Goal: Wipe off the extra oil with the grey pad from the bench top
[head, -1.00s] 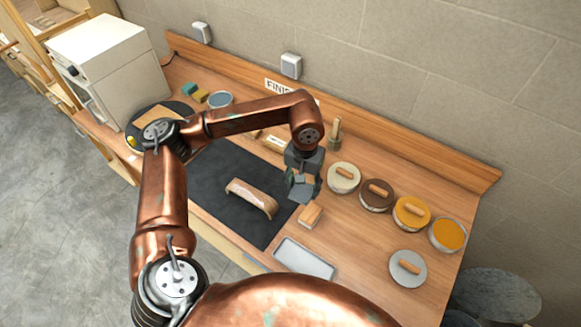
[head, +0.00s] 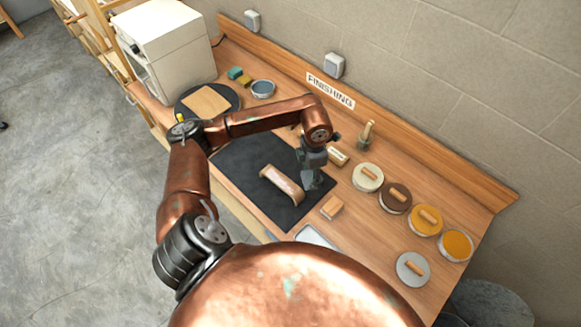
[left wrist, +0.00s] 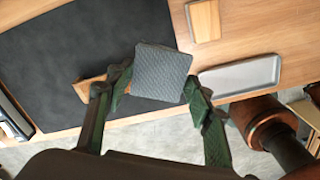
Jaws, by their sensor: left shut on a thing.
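My left gripper (head: 313,181) is over the right part of the black mat (head: 235,160), beside the bent wooden piece (head: 270,174). In the left wrist view, its green fingers are shut on the grey pad (left wrist: 162,72), a textured square. The pad hides most of the bent piece there; only a wooden end (left wrist: 90,84) shows left of it. In the head view the pad is hard to tell from the gripper. The bent piece has a pale, shiny top. I cannot make out oil on the bench top (head: 357,217). My right gripper is not in view.
A wooden block (head: 332,207) and a grey tray (head: 312,237) lie near the mat. Several round tins, such as the white-topped one (head: 367,177), line the right side. A brush in a holder (head: 366,135) stands behind. A white oven (head: 165,50) is at the back left.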

